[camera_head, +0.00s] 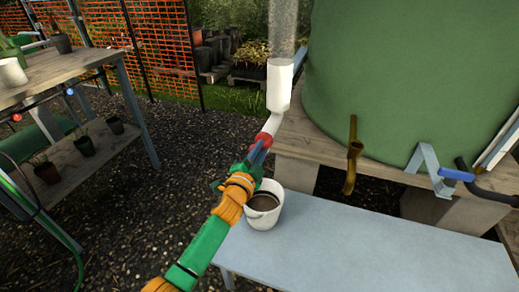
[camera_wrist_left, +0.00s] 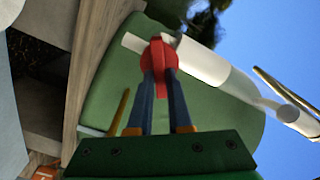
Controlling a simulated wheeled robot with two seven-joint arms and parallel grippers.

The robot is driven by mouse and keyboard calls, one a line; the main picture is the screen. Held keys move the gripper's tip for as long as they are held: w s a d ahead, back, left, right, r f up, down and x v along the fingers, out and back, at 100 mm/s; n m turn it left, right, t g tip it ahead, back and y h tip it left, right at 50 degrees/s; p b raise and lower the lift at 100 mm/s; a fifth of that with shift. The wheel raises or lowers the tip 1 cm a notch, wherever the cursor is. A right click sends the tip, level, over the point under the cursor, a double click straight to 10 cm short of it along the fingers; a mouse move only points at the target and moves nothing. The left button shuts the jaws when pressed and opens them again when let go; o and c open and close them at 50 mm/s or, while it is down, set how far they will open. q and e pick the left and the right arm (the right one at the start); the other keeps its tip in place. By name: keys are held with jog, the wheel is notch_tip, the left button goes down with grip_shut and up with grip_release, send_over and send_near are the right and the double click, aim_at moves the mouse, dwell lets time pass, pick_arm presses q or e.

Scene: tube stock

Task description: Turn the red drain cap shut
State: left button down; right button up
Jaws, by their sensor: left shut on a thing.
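The red drain cap (camera_head: 264,138) sits at the lower end of a white pipe (camera_head: 280,86) beside the green tank. In the left wrist view the red cap (camera_wrist_left: 163,54) shows between the tips of two blue fingers. My left gripper (camera_head: 256,152) is shut on the cap, reaching up from the lower left. It also shows in the left wrist view (camera_wrist_left: 162,72). The fingers hide part of the cap's sides. My right gripper is in neither view.
A white bucket (camera_head: 263,222) with dark contents stands on the pale blue bench (camera_head: 370,252), just below my left gripper. A green tank (camera_head: 400,80) stands behind on wooden blocks, with a brass tap (camera_head: 352,155). A wooden potting table (camera_head: 60,72) is at left.

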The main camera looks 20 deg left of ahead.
pick_arm(q)
jog(key=m, duration=0.6)
jog(key=shift+f, duration=0.25)
jog(key=shift+m, duration=0.4)
jog(key=c, duration=0.8)
grip_release()
jog(key=shift+c, duration=0.2)
jog(key=s+p, duration=0.1)
jog(key=s, duration=0.6)
